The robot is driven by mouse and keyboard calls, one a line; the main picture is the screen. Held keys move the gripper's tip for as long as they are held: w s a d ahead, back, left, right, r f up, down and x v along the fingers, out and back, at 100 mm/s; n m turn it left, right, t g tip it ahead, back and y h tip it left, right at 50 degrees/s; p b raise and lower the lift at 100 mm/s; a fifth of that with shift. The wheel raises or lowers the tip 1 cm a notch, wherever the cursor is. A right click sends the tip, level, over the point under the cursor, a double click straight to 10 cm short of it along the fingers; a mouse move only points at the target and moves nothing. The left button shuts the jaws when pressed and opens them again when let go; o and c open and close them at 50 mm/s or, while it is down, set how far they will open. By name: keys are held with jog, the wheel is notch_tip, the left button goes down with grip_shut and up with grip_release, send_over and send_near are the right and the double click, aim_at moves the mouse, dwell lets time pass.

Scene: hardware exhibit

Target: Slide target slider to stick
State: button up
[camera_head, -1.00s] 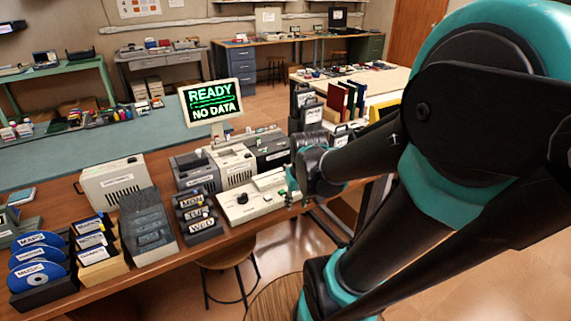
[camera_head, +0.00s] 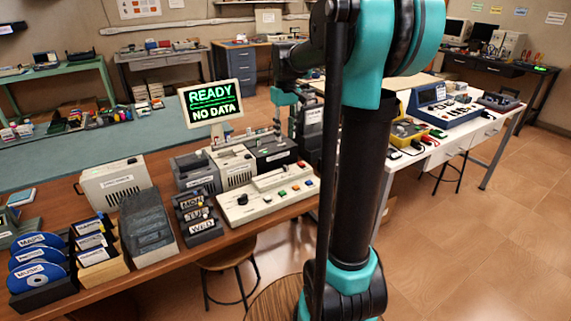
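A white control panel (camera_head: 262,208) lies on the brown wooden table. A black-topped stick (camera_head: 242,199) stands at its left, with several coloured buttons to the right. A pale raised block (camera_head: 268,181) sits along its back edge; I cannot tell whether it is the target slider. My gripper (camera_head: 279,133) hangs above and behind the panel, near the dark grey machine, apart from the panel. Its fingers are small and dark, so I cannot see whether they are open. My arm hides the area to the right of the panel.
A monitor (camera_head: 211,103) reading READY NO DATA stands behind the panel. Grey machines (camera_head: 232,165) stand behind it, and MON, TUE, WED blocks (camera_head: 198,214) stand close on its left. A stool (camera_head: 228,254) is in front of the table.

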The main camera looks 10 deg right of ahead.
aim_at(286, 166)
notch_tip(286, 166, down, 13)
jog(key=shift+r, duration=0.15)
dwell(0.4)
grip_shut()
